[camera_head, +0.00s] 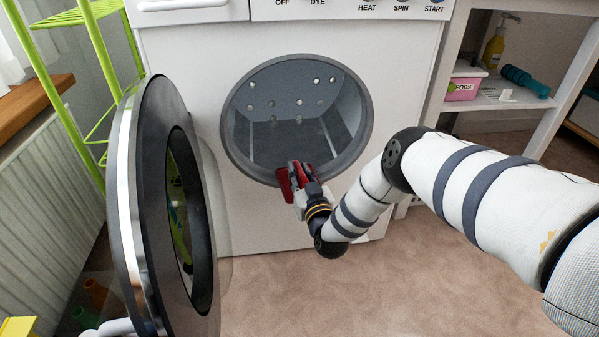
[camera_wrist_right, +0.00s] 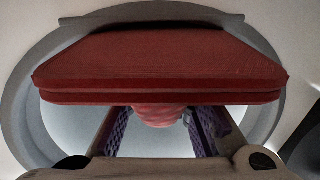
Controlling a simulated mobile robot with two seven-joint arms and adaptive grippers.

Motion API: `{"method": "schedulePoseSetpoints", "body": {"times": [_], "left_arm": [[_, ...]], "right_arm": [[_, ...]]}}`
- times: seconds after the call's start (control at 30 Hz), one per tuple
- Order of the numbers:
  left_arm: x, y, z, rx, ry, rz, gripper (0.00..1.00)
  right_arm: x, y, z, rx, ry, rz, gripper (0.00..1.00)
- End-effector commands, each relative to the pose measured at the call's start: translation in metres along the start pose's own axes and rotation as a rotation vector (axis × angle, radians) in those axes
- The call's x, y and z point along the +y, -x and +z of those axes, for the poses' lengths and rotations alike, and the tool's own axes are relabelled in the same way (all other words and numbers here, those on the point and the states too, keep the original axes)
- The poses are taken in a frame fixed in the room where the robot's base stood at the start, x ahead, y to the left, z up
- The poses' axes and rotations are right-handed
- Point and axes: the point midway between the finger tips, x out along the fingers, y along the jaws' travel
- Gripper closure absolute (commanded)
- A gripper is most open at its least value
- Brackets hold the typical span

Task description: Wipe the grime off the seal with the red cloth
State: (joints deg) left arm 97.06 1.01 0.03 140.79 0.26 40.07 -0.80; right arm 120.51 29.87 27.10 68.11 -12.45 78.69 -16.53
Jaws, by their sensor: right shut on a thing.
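The grey seal (camera_head: 234,158) rings the open drum mouth of the white washer; it also shows in the right wrist view (camera_wrist_right: 30,125) as a pale grey ring behind the cloth. My right gripper (camera_head: 299,177) is at the lower rim of the seal. It is shut on the red cloth (camera_head: 284,186), whose gathered part shows between the fingers in the right wrist view. There the cloth (camera_wrist_right: 160,70) is a wide flat pad that hides much of the opening. I cannot tell whether the cloth touches the seal. I make out no grime. My left gripper is not in view.
The round washer door (camera_head: 128,200) stands open at the left. A green rack (camera_head: 95,45) and a radiator (camera_head: 55,165) are beyond it. A shelf unit (camera_head: 500,103) with a pink pods box (camera_head: 463,88) is at the right. The floor (camera_head: 400,290) in front is clear.

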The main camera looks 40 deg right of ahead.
Motion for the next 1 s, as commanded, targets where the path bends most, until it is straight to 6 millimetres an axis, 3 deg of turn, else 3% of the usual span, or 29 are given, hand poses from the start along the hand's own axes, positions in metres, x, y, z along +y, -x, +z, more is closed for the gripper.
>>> {"method": "schedulePoseSetpoints", "body": {"times": [0.57,1.0], "left_arm": [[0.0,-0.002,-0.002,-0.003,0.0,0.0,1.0],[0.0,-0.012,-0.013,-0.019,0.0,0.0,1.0]], "right_arm": [[0.001,-0.001,0.006,0.0,0.0,0.001,1.0],[0.005,-0.03,0.009,-0.001,0.001,0.0,1.0]]}}
